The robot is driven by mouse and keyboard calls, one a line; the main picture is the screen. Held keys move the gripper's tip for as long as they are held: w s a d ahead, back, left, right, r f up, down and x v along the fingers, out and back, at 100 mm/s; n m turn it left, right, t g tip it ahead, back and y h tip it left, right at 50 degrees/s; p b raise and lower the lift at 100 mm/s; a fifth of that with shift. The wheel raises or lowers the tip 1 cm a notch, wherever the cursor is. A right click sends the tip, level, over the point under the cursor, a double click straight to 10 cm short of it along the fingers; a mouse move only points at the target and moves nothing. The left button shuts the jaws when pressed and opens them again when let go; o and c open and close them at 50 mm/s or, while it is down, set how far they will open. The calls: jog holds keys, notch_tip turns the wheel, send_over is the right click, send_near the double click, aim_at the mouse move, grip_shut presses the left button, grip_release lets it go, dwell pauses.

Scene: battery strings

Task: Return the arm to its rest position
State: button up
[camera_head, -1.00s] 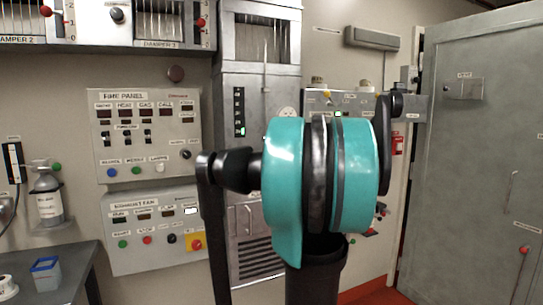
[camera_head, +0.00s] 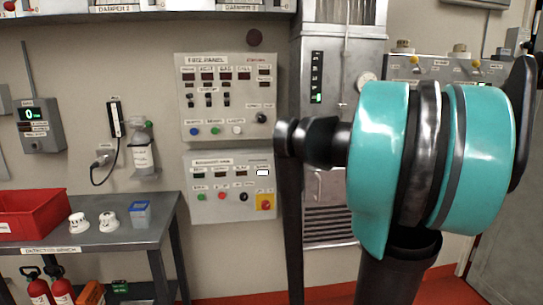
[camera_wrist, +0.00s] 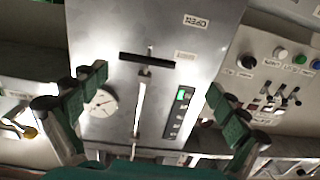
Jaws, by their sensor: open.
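My arm, with a teal joint housing (camera_head: 385,165) and black links, fills the right half of the head view. My gripper (camera_wrist: 155,103) shows in the wrist view with its two green-padded fingers spread wide apart and nothing between them. Behind the fingers in the wrist view is a grey metal cabinet front (camera_wrist: 205,45) with a round gauge, a slot and a row of small indicators; the picture appears upside down. The gripper does not show in the head view, where its distance from the cabinet cannot be told.
The fire panel (camera_head: 227,135) and exhaust fan panel (camera_head: 215,213) are on the wall left of my arm. A detector bench (camera_head: 100,238) at left holds a red bin (camera_head: 35,212), white detectors and a blue box (camera_head: 140,213). Fire extinguishers (camera_head: 62,290) stand below. A grey door is at right.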

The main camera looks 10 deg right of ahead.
jog(key=s+a+f+n+g+y, duration=0.15)
jog(key=s+a+f+g, duration=0.3)
jog(key=a+f, duration=0.65)
jog(key=s+a+f+g+y, duration=0.25)
jog(key=s+a+f, duration=0.35)
jog(key=a+f, duration=0.5)
jog(key=s+d+f+m+g+h, duration=0.2)
jog(key=s+f+g+h, duration=0.3)
jog(key=s+f, duration=1.3)
jog(key=shift+s+d+f+g, duration=0.25)
jog(key=shift+s+f+g, duration=0.1)
jog(key=shift+f+g, duration=0.4)
jog(key=shift+d, duration=0.1)
